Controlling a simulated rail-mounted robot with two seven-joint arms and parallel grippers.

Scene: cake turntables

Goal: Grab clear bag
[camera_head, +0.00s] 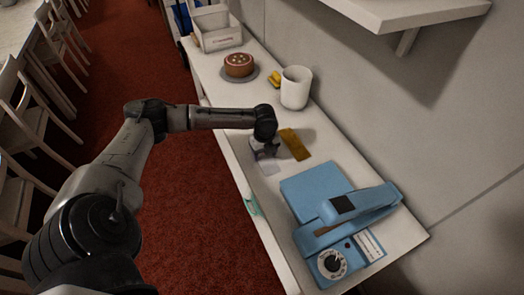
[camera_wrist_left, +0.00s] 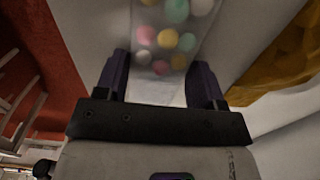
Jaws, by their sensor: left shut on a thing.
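The clear bag (camera_wrist_left: 172,22) holds several round pastel sweets in pink, yellow, teal and white. It lies between the dark fingers of my left gripper (camera_wrist_left: 160,80) in the left wrist view, and the gripper is shut on it. In the head view my left gripper (camera_head: 265,150) is low over the white table. A pale, see-through part of the bag (camera_head: 268,168) shows just below it there; the rest is hidden by the gripper. My right gripper is in neither view.
A mustard-coloured packet (camera_head: 297,145) lies just right of the gripper. A blue sealing machine (camera_head: 345,205) with a dial stands nearer. A white canister (camera_head: 296,90), a brown cake (camera_head: 239,64) and a white box (camera_head: 218,38) stand farther back. A wall bounds the right side.

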